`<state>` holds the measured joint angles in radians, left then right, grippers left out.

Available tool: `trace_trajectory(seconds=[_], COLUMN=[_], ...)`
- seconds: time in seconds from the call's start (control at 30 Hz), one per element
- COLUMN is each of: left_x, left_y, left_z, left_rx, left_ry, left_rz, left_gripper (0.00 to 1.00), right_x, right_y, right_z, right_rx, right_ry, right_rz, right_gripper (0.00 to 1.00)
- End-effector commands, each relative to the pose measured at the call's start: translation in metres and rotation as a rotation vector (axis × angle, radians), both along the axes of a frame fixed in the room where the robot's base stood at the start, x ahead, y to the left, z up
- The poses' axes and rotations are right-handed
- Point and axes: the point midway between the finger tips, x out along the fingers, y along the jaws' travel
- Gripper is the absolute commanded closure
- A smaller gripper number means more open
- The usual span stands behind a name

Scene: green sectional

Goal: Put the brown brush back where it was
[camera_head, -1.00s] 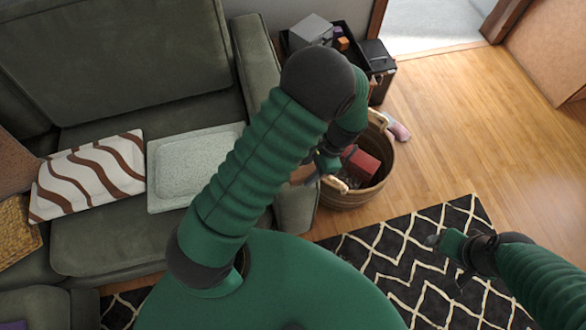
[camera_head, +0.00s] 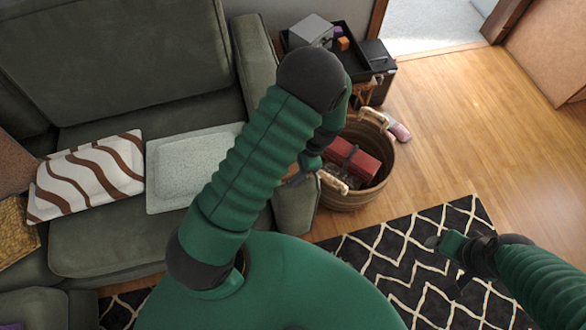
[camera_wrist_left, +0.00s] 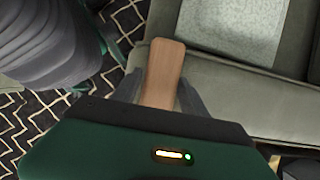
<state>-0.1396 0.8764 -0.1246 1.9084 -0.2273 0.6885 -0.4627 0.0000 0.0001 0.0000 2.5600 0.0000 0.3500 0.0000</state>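The brown brush (camera_wrist_left: 163,75) shows in the left wrist view as a light brown wooden piece with a rounded end. It lies between the two grey fingers of my left gripper (camera_wrist_left: 162,88), which is shut on it. In the head view my left gripper (camera_head: 303,172) is partly hidden by my own arm. It is above the sofa's right armrest, just left of the wicker basket. A sliver of brown shows beside it. My right gripper (camera_head: 447,262) is above the patterned rug at the lower right, holding nothing visible; its finger opening is unclear.
The wicker basket (camera_head: 382,172) holds a red box (camera_head: 352,160). Behind it, a black tray (camera_head: 350,55) holds a grey box. The green sofa (camera_head: 100,235) carries a striped cushion (camera_head: 90,177) and a pale cushion (camera_head: 180,175). The wooden floor (camera_head: 460,120) at right is mostly clear.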

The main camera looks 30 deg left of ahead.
Motion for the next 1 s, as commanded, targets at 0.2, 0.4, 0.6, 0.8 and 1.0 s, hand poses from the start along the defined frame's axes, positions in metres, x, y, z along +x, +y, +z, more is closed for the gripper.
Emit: trace_trajectory(seconds=[0.2,0.4,0.6,0.8,1.0], left_x=[0.000,0.001,0.013,0.028,0.035], left_y=[0.000,0.000,-0.010,-0.023,-0.030], left_z=[0.000,0.005,0.042,0.089,0.112], left_rx=[0.000,0.000,-0.001,-0.001,-0.002], left_ry=[0.000,-0.001,-0.006,-0.004,-0.004], left_rz=[0.000,0.000,0.000,-0.001,0.003], left_gripper=[0.38,0.38,0.38,0.38,0.38], right_x=[0.000,0.000,0.000,0.000,0.000], right_y=[0.000,0.000,0.000,0.000,0.000], right_z=[0.000,0.002,0.009,0.016,0.019], right_rx=[0.000,0.000,0.000,0.000,0.000], right_ry=[0.000,0.000,0.000,0.000,0.000], right_rz=[0.000,0.000,0.000,0.000,0.000], right_gripper=[0.33,0.33,0.33,0.33,0.33])
